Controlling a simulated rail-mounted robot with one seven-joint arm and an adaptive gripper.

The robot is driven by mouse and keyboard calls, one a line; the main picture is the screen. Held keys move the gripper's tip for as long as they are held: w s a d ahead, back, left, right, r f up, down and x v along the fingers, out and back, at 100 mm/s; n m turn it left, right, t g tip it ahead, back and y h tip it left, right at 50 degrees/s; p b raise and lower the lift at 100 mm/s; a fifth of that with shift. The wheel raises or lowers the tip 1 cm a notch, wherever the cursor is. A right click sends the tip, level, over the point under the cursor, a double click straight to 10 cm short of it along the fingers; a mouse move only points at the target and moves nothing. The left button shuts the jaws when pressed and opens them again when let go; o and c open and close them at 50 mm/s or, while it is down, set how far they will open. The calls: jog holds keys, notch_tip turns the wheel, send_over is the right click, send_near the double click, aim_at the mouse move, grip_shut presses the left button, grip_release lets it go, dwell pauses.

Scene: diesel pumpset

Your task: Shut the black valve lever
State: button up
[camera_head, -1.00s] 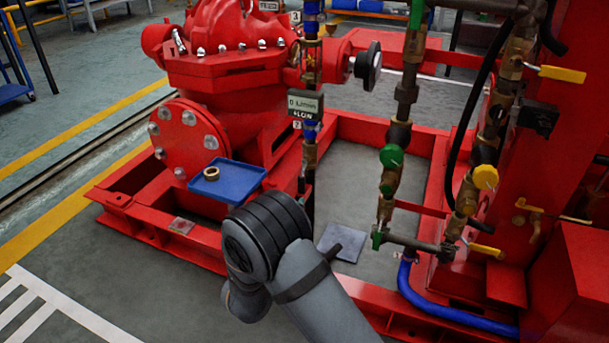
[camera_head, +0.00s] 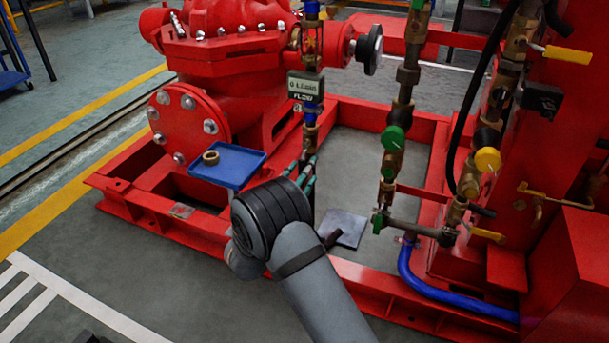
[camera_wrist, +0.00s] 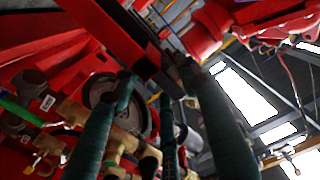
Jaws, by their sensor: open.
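My gripper (camera_head: 301,168) is at the lower end of the vertical pipe (camera_head: 310,133) under the flow meter (camera_head: 306,86). Its dark teal fingers are open and reach up to the pipe. My wrist hides much of the gripper from the head camera. In the wrist view the open fingers (camera_wrist: 155,76) point at dark fittings, and contact is unclear. No black lever shows clearly at this pipe; the fingers may cover it. A short black handle (camera_head: 482,211) shows on the right-hand pipework, apart from my gripper.
A blue tray (camera_head: 228,166) with a brass ring (camera_head: 211,158) is left of the gripper. The red base frame (camera_head: 150,213) surrounds the pipes. Valves with green (camera_head: 393,138) and yellow (camera_head: 487,160) parts stand right.

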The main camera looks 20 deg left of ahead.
jog(key=shift+w, duration=0.25)
jog(key=shift+c, duration=0.5)
grip_shut()
dwell(0.4)
